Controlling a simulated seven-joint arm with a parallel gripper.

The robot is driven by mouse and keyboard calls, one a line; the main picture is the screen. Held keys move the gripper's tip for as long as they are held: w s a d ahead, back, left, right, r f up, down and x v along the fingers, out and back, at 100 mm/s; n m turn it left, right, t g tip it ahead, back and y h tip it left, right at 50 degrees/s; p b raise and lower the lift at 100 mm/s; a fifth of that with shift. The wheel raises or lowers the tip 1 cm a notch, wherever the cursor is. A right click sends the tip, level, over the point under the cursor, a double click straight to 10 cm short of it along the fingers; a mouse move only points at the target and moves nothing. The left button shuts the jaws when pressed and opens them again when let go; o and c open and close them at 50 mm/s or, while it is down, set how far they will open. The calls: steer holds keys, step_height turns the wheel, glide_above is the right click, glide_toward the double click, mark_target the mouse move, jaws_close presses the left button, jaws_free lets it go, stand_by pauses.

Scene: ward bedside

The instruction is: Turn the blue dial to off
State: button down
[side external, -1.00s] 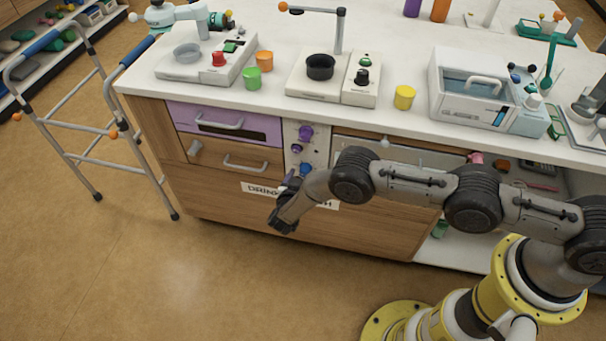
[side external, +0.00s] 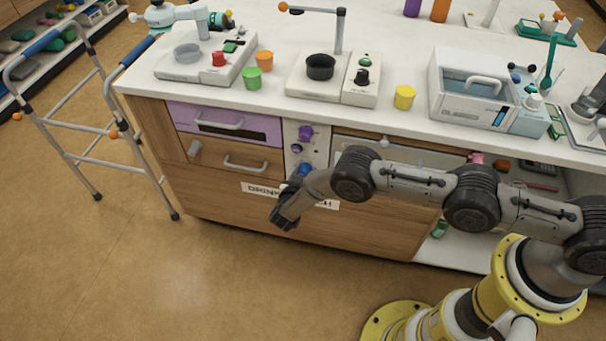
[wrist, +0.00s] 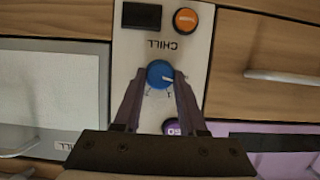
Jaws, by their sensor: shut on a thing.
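The blue dial (wrist: 159,74) sits on a pale panel labelled CHILL, which appears upside down in the wrist view. A white pointer line on the dial points to the right there, and small marks lie around its lower side. My gripper (wrist: 157,82) has one finger on each side of the dial and is shut on it. In the side view the blue dial (side external: 305,169) shows partly, low on the cabinet's control strip, with my gripper (side external: 293,184) against it. The dial's off mark is too small to read.
A purple dial (side external: 305,133) and a smaller purple knob sit above on the same strip. An orange button (wrist: 186,20) and a dark display (wrist: 141,15) are on the panel. Drawers flank the strip. A walking frame (side external: 95,120) stands left; the floor in front is clear.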

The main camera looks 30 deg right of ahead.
steer(key=shift+w+a+n+g+h, duration=0.1)
steer(key=shift+n+g+h, duration=0.4)
steer(key=shift+n, duration=0.5)
steer(key=shift+c, duration=2.3)
jaws_free()
steer(key=v, duration=1.3)
steer(key=shift+s+a, duration=0.3)
steer(key=shift+a, duration=0.05)
